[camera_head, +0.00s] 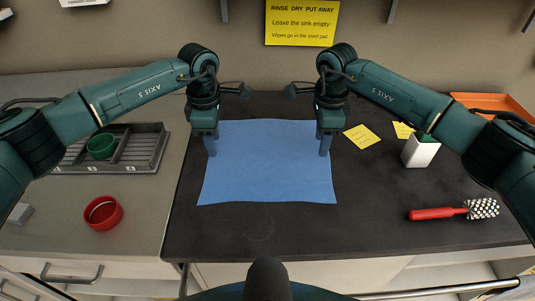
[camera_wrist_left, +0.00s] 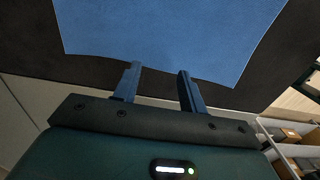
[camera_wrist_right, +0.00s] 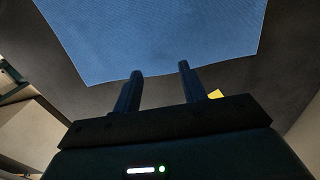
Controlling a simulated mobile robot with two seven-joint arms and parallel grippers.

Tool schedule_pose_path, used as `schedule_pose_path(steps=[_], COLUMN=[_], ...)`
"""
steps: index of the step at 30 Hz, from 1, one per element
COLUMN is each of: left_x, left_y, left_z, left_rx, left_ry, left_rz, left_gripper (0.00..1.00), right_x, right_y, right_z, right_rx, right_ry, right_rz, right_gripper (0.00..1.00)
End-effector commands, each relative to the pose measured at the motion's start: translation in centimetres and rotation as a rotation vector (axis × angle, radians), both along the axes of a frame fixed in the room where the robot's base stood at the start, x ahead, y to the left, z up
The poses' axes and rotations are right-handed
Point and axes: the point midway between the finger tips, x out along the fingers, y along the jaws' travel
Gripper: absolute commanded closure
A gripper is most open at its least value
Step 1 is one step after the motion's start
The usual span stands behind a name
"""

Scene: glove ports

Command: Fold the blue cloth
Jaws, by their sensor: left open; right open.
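The blue cloth (camera_head: 265,170) lies flat and spread out on the dark worktop, roughly rectangular with slightly wavy edges. It also shows in the left wrist view (camera_wrist_left: 170,35) and in the right wrist view (camera_wrist_right: 155,35). My left gripper (camera_head: 211,152) points down over the cloth's left edge, toward its far part. My right gripper (camera_head: 325,152) points down over the cloth's right edge at about the same depth. Both wrist views show the fingers of the left gripper (camera_wrist_left: 157,75) and the right gripper (camera_wrist_right: 160,70) apart with nothing between them. Whether the fingertips touch the cloth, I cannot tell.
Yellow notes (camera_head: 362,136) and a white container (camera_head: 420,151) stand right of the cloth. A red-handled brush (camera_head: 455,211) lies at the front right. A grey tray (camera_head: 150,150) with a green cup (camera_head: 101,146) and a red cup (camera_head: 103,212) are at left. The worktop before the cloth is clear.

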Motion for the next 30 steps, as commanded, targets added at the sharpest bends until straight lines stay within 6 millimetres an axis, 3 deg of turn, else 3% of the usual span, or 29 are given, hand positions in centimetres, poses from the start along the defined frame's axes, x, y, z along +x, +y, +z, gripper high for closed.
schedule_pose_path(steps=[3, 9, 22, 30], left_x=[0.0, 0.0, 0.0, 0.0], left_y=[0.0, -0.1, -0.1, 0.0], left_z=[-1.7, -3.0, -3.6, -3.4], left_rx=[0.0, -0.002, -0.001, -0.001], left_ry=[0.001, 0.0, -0.001, 0.0], left_rz=[0.0, -0.002, -0.001, -0.001], left_gripper=[0.58, 0.58, 0.58, 0.69], right_x=[-0.1, 0.0, 0.0, 0.0], right_y=[0.1, 0.0, 0.0, 0.0], right_z=[-1.7, -3.0, -3.6, -3.4], right_rx=[0.0, 0.0, 0.001, 0.001], right_ry=[0.002, 0.0, -0.001, 0.0], right_rz=[0.0, 0.001, 0.001, 0.001], right_gripper=[0.58, 0.58, 0.58, 0.69])
